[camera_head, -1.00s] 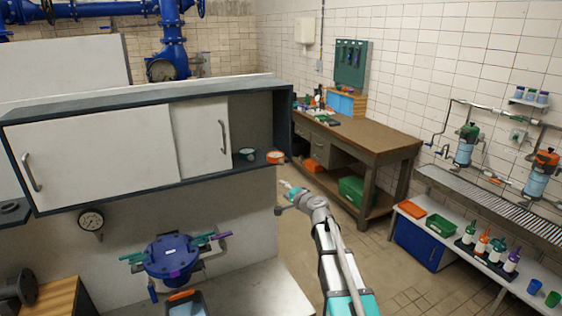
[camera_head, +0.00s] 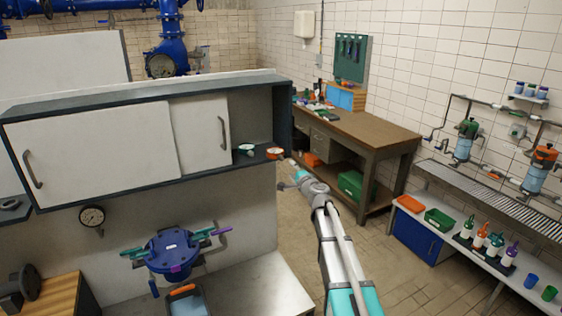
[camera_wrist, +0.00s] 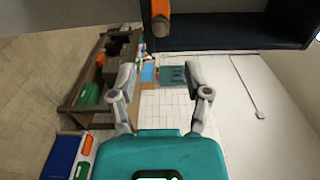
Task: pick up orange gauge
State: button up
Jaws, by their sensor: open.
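The orange gauge (camera_head: 275,153) sits at the open right end of the wall cabinet's shelf, near its front edge. In the wrist view, the orange gauge (camera_wrist: 159,8) is cut off by the top edge, with a short brownish stem pointing down. My gripper (camera_wrist: 159,75) is open, with its two fingers spread and nothing between them. The gauge lies beyond the fingertips, roughly in line with the gap. In the head view, my gripper (camera_head: 289,172) is just right of and below the gauge; its fingertips are small and hard to make out.
A green-rimmed gauge (camera_head: 245,150) stands left of the orange one on the shelf. The cabinet (camera_head: 90,145) has white sliding doors, and its dark right side wall (camera_head: 284,125) rises close by the gauge. A wooden workbench (camera_head: 365,135) stands behind. Floor between is clear.

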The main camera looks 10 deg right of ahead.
aim_at(282, 160)
jog(key=shift+x, duration=4.75)
jog(key=shift+f, duration=0.1)
jog(key=shift+c, duration=0.3)
grip_shut()
notch_tip(282, 160, up, 3)
jog(key=p, duration=0.2)
jog(key=shift+f+p, duration=0.15)
jog(key=shift+p, duration=0.15)
jog(key=shift+s, duration=0.15)
